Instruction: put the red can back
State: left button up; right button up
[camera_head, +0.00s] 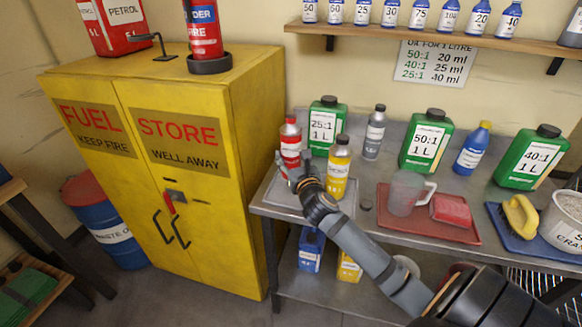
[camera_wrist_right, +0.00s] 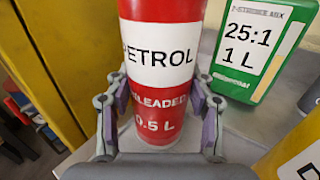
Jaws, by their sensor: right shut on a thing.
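The red can (camera_head: 291,143), a slim bottle-shaped can with a white label, is upright at the left end of the grey bench. In the right wrist view the can (camera_wrist_right: 162,65) reads "PETROL", "UNLEADED" and "0.5 L". My right gripper (camera_head: 299,172) is shut on it; the fingers (camera_wrist_right: 160,118) press on both sides of its lower part. A grey tray (camera_head: 284,197) lies beneath it. I cannot tell whether the can's base touches the tray. My left gripper is not in view.
A yellow bottle (camera_head: 339,168) stands close right of the can, and a green 25:1 jug (camera_head: 327,125) behind it. The closed yellow fuel store (camera_head: 255,110) is to the left. A red tray (camera_head: 437,232) with a measuring jug (camera_head: 404,193) is further right.

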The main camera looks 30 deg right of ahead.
jog(key=shift+w+d+f+b, duration=0.1)
jog(key=shift+f+b, duration=0.1)
jog(key=shift+f, duration=0.7)
jog(key=shift+w+f+b, duration=0.1)
jog(key=shift+f+b, duration=0.05)
jog(key=shift+f, duration=0.75)
jog(key=shift+f, duration=0.15)
jog(key=o, duration=1.2)
jog(key=shift+o, duration=0.2)
jog(key=shift+s, duration=0.2)
jog(key=v, duration=1.1)
jog(key=shift+s+r+b, duration=0.25)
jog(key=shift+s+b, duration=0.05)
jog(key=shift+b, duration=0.05)
